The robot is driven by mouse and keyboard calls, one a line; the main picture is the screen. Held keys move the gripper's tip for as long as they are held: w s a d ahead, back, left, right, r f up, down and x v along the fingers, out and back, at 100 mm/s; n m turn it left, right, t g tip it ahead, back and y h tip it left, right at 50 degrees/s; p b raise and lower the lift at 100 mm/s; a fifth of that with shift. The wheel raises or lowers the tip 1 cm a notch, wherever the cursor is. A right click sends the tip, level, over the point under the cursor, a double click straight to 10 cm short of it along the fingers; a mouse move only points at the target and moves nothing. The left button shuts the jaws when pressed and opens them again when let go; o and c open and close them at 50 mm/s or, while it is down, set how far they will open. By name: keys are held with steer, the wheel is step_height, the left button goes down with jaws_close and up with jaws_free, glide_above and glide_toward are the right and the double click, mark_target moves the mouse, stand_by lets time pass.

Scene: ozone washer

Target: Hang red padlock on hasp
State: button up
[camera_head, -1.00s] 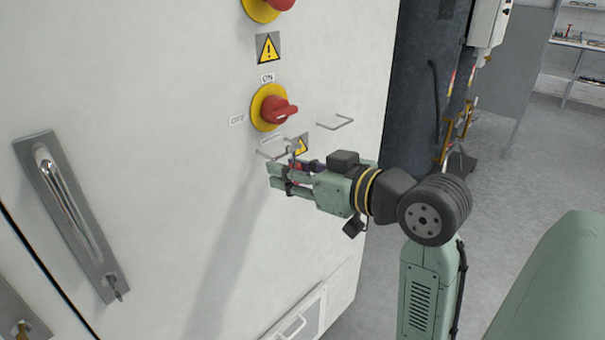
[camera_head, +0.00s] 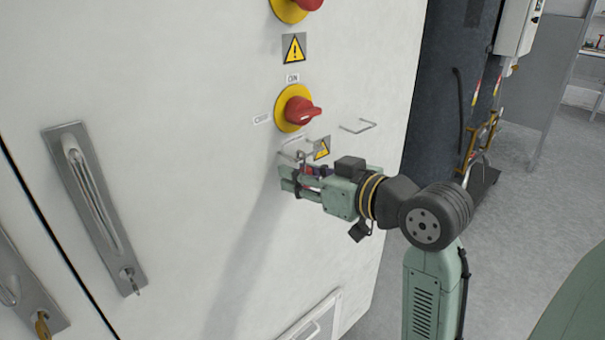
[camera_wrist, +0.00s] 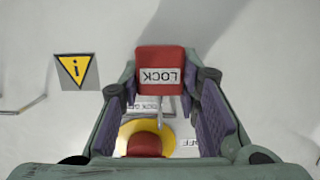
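The red padlock (camera_wrist: 160,68), labelled LOCK, sits between my fingertips in the wrist view, its label upside down. My gripper (camera_wrist: 160,80) appears shut on its sides. In the head view, my gripper (camera_head: 290,182) is close to the white cabinet face, below the red rotary switch (camera_head: 299,110). Only a bit of red padlock (camera_head: 308,171) shows there between the fingers.
A second wire bracket (camera_head: 358,127) sticks out of the cabinet to the right. A yellow warning sign (camera_head: 321,148) lies between the brackets. A metal door handle (camera_head: 95,205) with a key is at left. Open floor (camera_head: 540,190) lies right of the cabinet.

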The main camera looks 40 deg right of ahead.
steer(key=o, duration=0.6)
steer(key=shift+c, duration=0.2)
steer(key=a+v, duration=0.1)
steer(key=v, duration=1.1)
steer(key=shift+d, duration=0.4)
